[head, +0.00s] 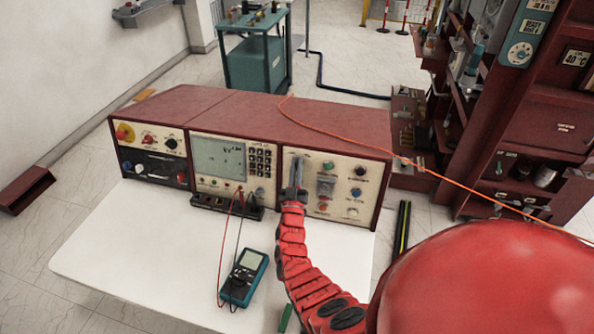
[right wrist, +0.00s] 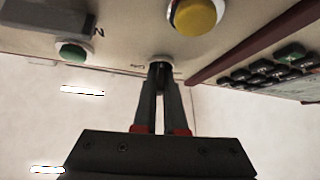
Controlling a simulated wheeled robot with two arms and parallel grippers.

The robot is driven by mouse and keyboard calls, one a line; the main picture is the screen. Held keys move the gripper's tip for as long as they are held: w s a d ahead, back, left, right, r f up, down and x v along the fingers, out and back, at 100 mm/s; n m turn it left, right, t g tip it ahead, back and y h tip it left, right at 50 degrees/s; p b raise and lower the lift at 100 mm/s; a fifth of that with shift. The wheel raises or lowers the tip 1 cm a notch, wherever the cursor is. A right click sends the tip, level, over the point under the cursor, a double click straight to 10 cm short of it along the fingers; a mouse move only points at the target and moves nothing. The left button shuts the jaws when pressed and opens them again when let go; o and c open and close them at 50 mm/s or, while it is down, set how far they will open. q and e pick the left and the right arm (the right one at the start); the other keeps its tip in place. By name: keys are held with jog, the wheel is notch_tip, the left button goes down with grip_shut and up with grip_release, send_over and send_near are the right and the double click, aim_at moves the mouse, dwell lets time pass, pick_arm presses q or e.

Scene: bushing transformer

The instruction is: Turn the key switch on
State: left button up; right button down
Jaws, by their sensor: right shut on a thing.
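The control panel (head: 340,205) is the right-hand module of a long dark red console, with a cream face and coloured buttons. My right gripper (head: 297,178) reaches its left part; the fingers hide most of the key switch in the head view. In the right wrist view, the fingertips (right wrist: 160,72) are closed together at a small round fitting, the key switch (right wrist: 160,60), on the cream panel. The fingers are shut on its key; the key itself is mostly hidden between them, so I cannot tell its turn angle. My left gripper is not in view.
A yellow button (right wrist: 195,14) and a green button (right wrist: 73,51) sit close to the fingers. A teal multimeter (head: 243,277) with leads lies on the white table (head: 130,255). An orange cable (head: 345,138) crosses the console top. A dark red cabinet (head: 555,125) stands at right.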

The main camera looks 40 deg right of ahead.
jog(key=m+g+h, duration=0.1)
jog(key=m+h+b, duration=0.1)
jog(key=m, duration=0.1)
jog(key=shift+f+m+g, duration=0.25)
jog(key=shift+m+g, duration=0.05)
jog(key=shift+g, duration=0.1)
jog(key=m+g+h+b, duration=0.1)
jog(key=m+g+b, duration=0.1)
jog(key=m+g, duration=0.1)
jog(key=m+g+h+b, duration=0.1)
jog(key=m+g+b, duration=0.2)
jog(key=m, duration=0.2)
jog(key=m+g+h+b, duration=0.1)
jog(key=m+g+b, duration=0.2)
jog(key=m, duration=0.1)
jog(key=shift+h, duration=0.4)
jog(key=shift+r+m+g+b, duration=0.1)
jog(key=shift+m+g+b, duration=1.35)
jog(key=shift+m, duration=0.45)
jog(key=c, duration=1)
grip_release()
jog(key=shift+r, duration=0.1)
jog(key=shift+a, duration=0.1)
